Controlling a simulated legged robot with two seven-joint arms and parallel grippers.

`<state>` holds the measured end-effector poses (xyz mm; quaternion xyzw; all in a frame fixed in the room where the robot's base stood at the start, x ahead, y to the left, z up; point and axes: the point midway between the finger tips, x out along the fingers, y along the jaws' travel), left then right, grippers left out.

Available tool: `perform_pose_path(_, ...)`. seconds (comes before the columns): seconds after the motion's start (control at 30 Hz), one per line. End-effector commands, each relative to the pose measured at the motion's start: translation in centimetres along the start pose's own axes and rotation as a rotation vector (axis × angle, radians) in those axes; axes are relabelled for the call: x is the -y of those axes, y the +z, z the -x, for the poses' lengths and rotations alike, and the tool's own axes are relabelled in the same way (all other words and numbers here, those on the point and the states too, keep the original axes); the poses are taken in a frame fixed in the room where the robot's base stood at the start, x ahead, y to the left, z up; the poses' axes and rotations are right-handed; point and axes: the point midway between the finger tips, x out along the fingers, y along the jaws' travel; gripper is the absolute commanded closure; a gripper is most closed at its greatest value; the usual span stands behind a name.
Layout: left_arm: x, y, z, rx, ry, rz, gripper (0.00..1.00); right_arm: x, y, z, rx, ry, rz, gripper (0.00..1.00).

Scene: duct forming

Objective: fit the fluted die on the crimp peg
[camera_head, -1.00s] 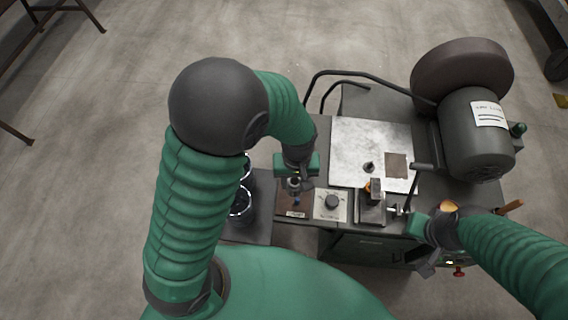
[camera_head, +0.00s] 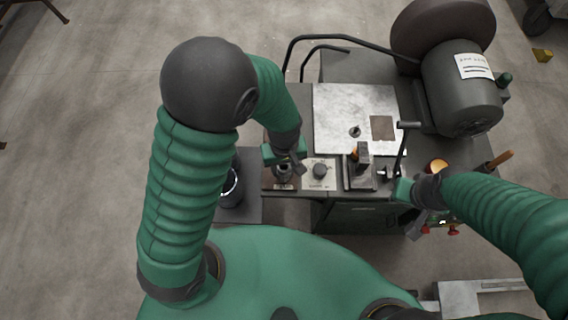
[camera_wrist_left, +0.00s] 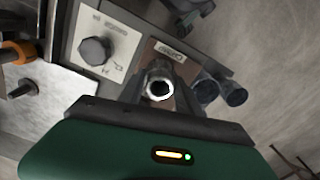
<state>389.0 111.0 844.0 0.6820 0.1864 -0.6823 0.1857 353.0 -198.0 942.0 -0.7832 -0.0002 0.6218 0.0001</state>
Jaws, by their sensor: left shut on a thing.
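My left gripper (camera_head: 284,169) is low over a brown labelled pad (camera_wrist_left: 150,62). It is shut on a round metal piece with a bright, open ring end (camera_wrist_left: 158,89), seen between the fingers in the left wrist view. This is likely the fluted die; its flutes are too small to make out. A short dark peg (camera_head: 355,131) stands on the pale plate, to the right of the gripper and apart from it. I cannot tell whether it is the crimp peg. My right gripper (camera_head: 411,204) is at the bench's right front; its fingers are unclear.
A dial panel (camera_head: 319,174) sits right of the pad. A dark clamp block (camera_head: 360,166) and a lever (camera_head: 401,150) stand beyond it. A large motor (camera_head: 462,88) fills the back right. Dark round cups (camera_wrist_left: 219,92) are beside the pad. The pale plate (camera_head: 340,105) is mostly clear.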

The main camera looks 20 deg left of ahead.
Motion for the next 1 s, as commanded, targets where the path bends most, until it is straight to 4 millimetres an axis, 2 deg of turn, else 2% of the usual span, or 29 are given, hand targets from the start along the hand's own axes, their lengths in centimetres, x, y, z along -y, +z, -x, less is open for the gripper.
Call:
perform_pose_path(0.8, -0.02, -0.02, -0.53, 0.000, 0.000, -0.001, 1.00, 0.00, 0.03, -0.16, 0.000, 0.000, 0.000, 0.76)
perform_pose_path(0.83, -0.02, -0.02, -0.53, 0.000, 0.000, -0.001, 0.59, 0.00, 0.03, -0.16, 0.000, 0.000, 0.000, 0.76)
perform_pose_path(1.0, -0.02, -0.03, -0.50, 0.000, 0.000, -0.001, 0.37, 0.00, 0.03, -0.14, 0.000, 0.000, 0.000, 0.76)
